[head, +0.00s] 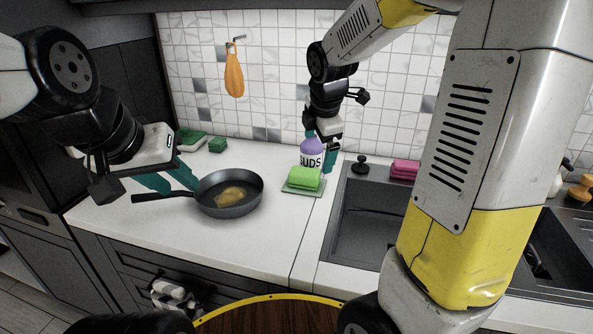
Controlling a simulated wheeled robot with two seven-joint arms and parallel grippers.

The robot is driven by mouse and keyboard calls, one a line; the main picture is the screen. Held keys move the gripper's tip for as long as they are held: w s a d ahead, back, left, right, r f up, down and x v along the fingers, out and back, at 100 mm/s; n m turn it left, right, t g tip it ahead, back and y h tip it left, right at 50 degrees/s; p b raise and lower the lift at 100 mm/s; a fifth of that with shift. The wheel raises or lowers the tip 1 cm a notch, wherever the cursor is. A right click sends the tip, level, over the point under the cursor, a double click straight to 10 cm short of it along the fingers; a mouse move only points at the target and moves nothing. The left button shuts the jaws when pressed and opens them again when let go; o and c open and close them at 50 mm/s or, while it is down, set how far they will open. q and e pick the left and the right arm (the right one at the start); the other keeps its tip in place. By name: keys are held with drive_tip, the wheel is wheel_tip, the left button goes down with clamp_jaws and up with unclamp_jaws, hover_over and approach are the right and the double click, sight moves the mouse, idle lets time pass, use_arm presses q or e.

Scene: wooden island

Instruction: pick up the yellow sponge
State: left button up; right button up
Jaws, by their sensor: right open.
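No clearly yellow sponge shows. A yellow-brown lump (231,196) lies in the dark frying pan (207,206) on the white counter; I cannot tell what it is. A bright green sponge (306,179) sits on a small green tray (290,187) in front of a purple SUDS bottle (312,152). My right gripper (322,152) is open, pointing down at the bottle, with teal fingers at its sides; I cannot tell whether they touch it. My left gripper (180,188) is open and empty, its teal fingers by the pan's handle and left rim.
Green sponges (218,145) lie at the back left of the counter. A pink sponge (404,169) and a black stopper (361,163) sit behind the sink (362,215). An orange item (234,75) hangs on the tiled wall. The counter's front left is clear.

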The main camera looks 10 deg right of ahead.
sight(304, 173)
drive_tip(key=w+a+f+n, duration=0.1)
drive_tip(key=w+f+n, duration=0.2)
drive_tip(key=w+a+f+n+h, duration=0.1)
drive_tip(key=w+f+n, duration=0.2)
drive_tip(key=n, duration=0.1)
drive_tip(key=w+a+f+n, duration=0.1)
drive_tip(key=w+f+n, duration=0.2)
drive_tip(key=shift+w+f+n+g+h, duration=0.15)
drive_tip(key=shift+w+n+g+h, duration=0.15)
drive_tip(key=shift+n, duration=0.1)
drive_tip(key=x, duration=0.6)
drive_tip(key=shift+s+d+f, duration=0.15)
drive_tip(key=shift+s+f, duration=0.1)
drive_tip(key=shift+w+d+f, duration=0.1)
drive_tip(key=shift+w+f, duration=0.15)
drive_tip(key=shift+f, duration=0.25)
drive_tip(key=c, duration=1.1)
drive_tip(key=shift+c, duration=0.2)
drive_tip(key=shift+r, duration=0.1)
